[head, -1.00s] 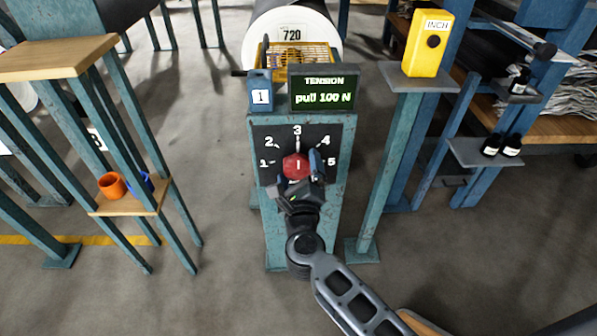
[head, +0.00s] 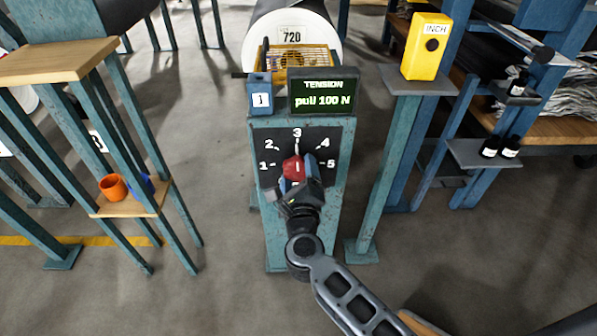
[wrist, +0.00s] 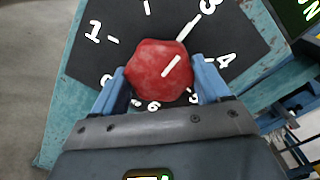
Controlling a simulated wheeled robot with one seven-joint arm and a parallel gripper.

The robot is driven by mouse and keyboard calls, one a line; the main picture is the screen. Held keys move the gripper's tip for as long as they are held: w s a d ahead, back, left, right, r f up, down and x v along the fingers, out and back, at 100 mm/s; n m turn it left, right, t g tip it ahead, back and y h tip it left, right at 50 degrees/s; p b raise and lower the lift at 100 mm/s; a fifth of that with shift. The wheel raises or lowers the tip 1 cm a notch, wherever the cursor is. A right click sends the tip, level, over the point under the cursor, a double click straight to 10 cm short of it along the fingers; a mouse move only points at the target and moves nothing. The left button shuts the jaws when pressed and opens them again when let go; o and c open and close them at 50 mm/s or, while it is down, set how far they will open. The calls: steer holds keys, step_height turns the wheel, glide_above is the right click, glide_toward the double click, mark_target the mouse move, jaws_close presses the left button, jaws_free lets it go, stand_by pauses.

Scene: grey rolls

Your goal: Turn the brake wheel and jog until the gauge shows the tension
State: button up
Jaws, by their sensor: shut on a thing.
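The brake wheel is a red knob (head: 292,168) on a black numbered dial plate (head: 268,144). It also shows in the wrist view (wrist: 155,68), where its white mark points towards the 3. My gripper (head: 298,172) is shut on the knob, with one blue finger on each side of it in the wrist view (wrist: 160,72). The gauge (head: 323,91) above the dial reads "TENSION pull 100 N". A yellow box marked INCH (head: 427,46), with a dark round button, stands on a post to the right. My gripper is well away from it.
A blue block marked 1 (head: 260,95) stands left of the gauge. Behind is a roll labelled 720 (head: 318,40) with a yellow guard (head: 300,57). An orange cup (head: 112,187) sits on a low wooden shelf at left. Dark bottles (head: 490,147) stand on a bracket at right.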

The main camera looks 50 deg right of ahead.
steer(key=n+p, duration=0.1)
steer(key=p, duration=0.1)
steer(key=n+p, duration=0.1)
steer(key=p, duration=0.1)
steer(key=shift+r+n, duration=0.35)
steer(key=shift+n, duration=0.05)
steer(key=n+p, duration=0.2)
steer(key=p, duration=0.1)
steer(key=shift+n, duration=0.4)
steer(key=n+p, duration=0.1)
steer(key=n, duration=0.1)
steer(key=n+p, duration=0.1)
steer(key=p, duration=0.1)
steer(key=shift+f+n, duration=0.2)
steer(key=shift+n, duration=0.2)
steer(key=shift+f+n+p, duration=0.1)
steer(key=shift+n+p, duration=0.7)
steer(key=shift+f, duration=0.1)
steer(key=o, duration=1)
steer(key=shift+o, duration=0.2)
steer(key=shift+a, duration=0.1)
